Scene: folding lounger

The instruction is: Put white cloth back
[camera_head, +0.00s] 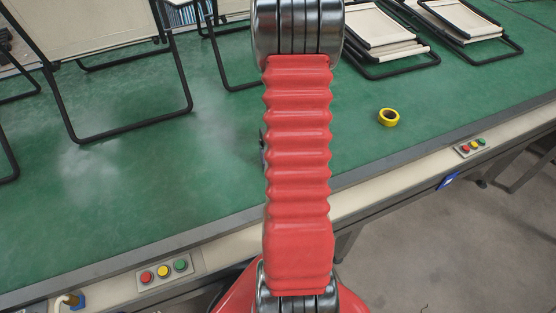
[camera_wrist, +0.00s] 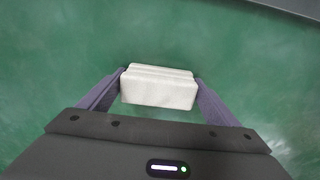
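The white cloth (camera_wrist: 158,88) is a folded, block-shaped bundle in the middle of the wrist view. My gripper (camera_wrist: 159,76) has one purple-grey finger at each short side of it. Both fingertips meet the cloth's ends with no clear gap, so the gripper looks shut on it. The cloth is over the green table top; I cannot tell whether it rests there or is held just above. In the head view my red arm hides the cloth and nearly all of the gripper.
The green table (camera_head: 225,150) carries black-framed folding loungers (camera_head: 85,30) at the back left and folded ones (camera_head: 375,30) at the back right. A yellow tape roll (camera_head: 388,117) lies right of my arm. Button panels (camera_head: 163,271) sit on the table's front edge.

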